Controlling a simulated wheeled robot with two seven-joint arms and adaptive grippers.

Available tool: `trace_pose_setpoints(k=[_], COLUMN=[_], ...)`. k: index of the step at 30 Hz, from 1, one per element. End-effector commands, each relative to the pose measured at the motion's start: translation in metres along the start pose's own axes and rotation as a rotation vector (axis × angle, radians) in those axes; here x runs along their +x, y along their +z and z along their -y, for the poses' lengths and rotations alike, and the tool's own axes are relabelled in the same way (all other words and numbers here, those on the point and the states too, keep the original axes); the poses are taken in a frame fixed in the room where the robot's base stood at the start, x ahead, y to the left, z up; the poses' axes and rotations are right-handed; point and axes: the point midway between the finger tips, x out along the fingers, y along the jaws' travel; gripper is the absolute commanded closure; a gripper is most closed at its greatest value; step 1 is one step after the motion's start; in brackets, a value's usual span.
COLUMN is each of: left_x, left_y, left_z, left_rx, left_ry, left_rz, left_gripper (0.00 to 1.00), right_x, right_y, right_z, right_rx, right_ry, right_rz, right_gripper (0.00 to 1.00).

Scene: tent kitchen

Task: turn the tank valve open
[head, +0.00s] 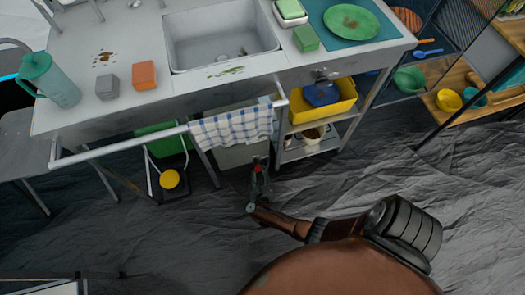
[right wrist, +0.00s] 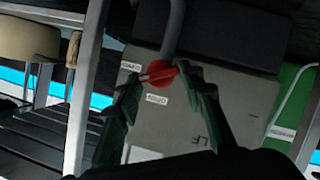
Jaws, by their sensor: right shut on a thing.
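A grey tank (right wrist: 165,120) fills the middle of the right wrist view, with small labels on its face. In the head view the tank (head: 238,157) stands under the sink counter, partly behind a hanging towel. A red valve handle (right wrist: 159,74) sits on the tank below a grey pipe (right wrist: 173,28). My right gripper (right wrist: 158,73) has a finger on each side of the red handle and is shut on it. In the head view my right gripper (head: 260,170) is low in front of the tank, and the valve is hardly visible there. My left gripper is not in view.
A blue checked towel (head: 232,128) hangs from the counter rail (head: 120,148) above my right gripper. A yellow bin (head: 325,104) stands on the shelf to the right. A green item (head: 166,141) and a yellow round thing (head: 170,179) are to the left. The floor in front is open.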

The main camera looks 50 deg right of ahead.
Motion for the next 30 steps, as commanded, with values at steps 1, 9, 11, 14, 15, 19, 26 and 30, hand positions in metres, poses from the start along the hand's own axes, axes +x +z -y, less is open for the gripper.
trace_pose_setpoints(k=[1, 9, 11, 14, 15, 19, 26, 30], left_x=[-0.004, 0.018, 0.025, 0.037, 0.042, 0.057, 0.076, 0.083], left_y=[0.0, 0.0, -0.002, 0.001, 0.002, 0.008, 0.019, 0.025], left_z=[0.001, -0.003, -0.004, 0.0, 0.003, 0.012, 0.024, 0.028], left_rx=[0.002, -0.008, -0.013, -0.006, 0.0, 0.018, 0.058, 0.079], left_ry=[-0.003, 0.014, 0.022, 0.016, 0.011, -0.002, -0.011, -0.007], left_rz=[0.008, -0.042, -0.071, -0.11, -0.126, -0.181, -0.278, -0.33], left_gripper=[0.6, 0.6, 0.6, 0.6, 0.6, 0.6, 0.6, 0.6], right_x=[-0.003, -0.001, 0.0, 0.0, 0.0, 0.001, 0.002, 0.003], right_y=[-0.003, 0.005, 0.006, 0.007, 0.007, 0.008, 0.01, 0.009], right_z=[0.005, 0.01, 0.01, 0.012, 0.012, 0.013, 0.015, 0.015], right_rx=[-0.034, -0.269, -0.323, -0.411, -0.446, -0.562, -0.749, -0.844], right_ry=[0.011, 0.107, 0.129, 0.164, 0.179, 0.226, 0.303, 0.343], right_rz=[0.003, 0.003, 0.003, 0.003, 0.003, 0.002, 0.002, 0.0], right_gripper=[0.88, 0.88, 0.88, 0.88, 0.88, 0.88, 0.88, 0.88])
